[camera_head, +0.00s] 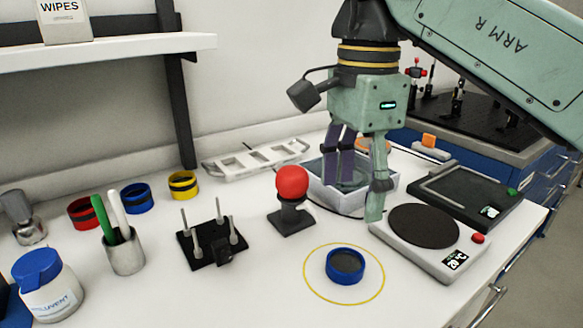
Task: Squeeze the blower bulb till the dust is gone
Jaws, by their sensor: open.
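The blower bulb (292,181) is a red ball on a dark neck and square black base. It stands upright near the middle of the bench. A blue-rimmed round piece with a dark grey face (346,265) lies inside a thin yellow circle in front of it; dust on it is too small to make out. My gripper (362,190) points down to the right of the bulb, apart from it. Its fingers are spread with nothing held between them. One finger is in shadow in front of a grey tray, the other comes down near the hotplate.
A hotplate (424,227) and a dark flat device (462,193) are at the right. A grey tray (385,192) is behind my gripper. A black pronged stand (207,258) and pen cup (125,256) are at left. The front bench around the yellow circle is clear.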

